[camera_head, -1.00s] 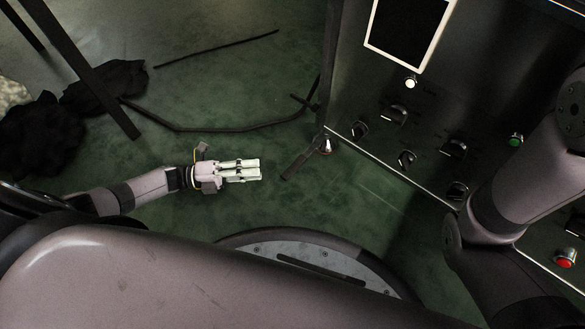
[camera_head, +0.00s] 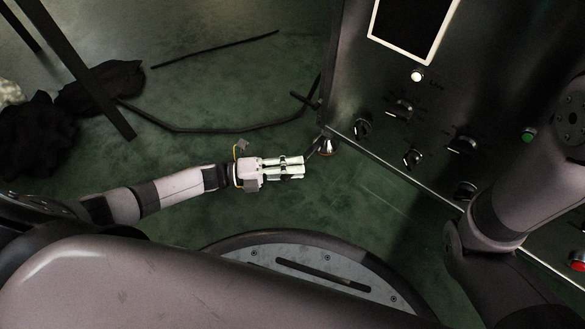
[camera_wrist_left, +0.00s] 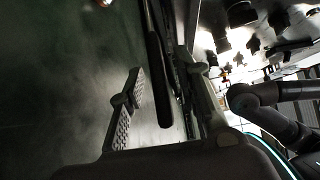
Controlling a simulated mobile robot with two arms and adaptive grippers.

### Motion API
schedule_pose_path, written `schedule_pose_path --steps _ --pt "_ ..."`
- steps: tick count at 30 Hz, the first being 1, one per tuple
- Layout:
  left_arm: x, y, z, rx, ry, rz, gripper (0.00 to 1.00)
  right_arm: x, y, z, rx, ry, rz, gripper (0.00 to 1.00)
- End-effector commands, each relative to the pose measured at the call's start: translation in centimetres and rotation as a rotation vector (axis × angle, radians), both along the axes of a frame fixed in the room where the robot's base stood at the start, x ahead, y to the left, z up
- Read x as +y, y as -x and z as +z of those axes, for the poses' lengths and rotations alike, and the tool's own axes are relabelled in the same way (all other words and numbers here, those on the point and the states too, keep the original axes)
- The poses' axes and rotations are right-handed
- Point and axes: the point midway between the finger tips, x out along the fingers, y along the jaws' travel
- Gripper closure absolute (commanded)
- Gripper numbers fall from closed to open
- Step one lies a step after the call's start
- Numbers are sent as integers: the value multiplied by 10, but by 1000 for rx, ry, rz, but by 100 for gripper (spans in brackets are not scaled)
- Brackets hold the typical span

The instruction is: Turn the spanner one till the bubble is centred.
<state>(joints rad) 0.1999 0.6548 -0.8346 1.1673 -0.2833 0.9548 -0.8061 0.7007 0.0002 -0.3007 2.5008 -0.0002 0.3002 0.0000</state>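The spanner (camera_head: 315,147) is a dark bar at the machine's near bottom corner, beside a shiny round foot (camera_head: 327,147). Its near part is hidden by my left gripper (camera_head: 303,167) in the head view. In the left wrist view the dark bar (camera_wrist_left: 158,75) runs lengthwise between the two spread fingers of my left gripper (camera_wrist_left: 168,92), with a visible gap to the left finger. The gripper is open; contact with the bar cannot be told. I cannot make out a bubble level. My right gripper is out of view; only its arm shows at the right.
The machine's dark panel (camera_head: 385,85) stands at the right with several black knobs, a green button (camera_head: 528,135) and a red button (camera_head: 578,261). Dark frame bars and black lumpy heaps (camera_head: 40,135) lie at the left.

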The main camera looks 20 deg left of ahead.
Motion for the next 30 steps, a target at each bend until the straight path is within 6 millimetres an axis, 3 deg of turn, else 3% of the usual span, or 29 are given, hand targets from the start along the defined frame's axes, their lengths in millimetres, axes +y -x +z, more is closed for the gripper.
schedule_pose_path --steps 13,30 --pt "0 0 0 0 0 0 100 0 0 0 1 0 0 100" --pt "1 0 -1 1 -1 1 100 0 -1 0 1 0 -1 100"
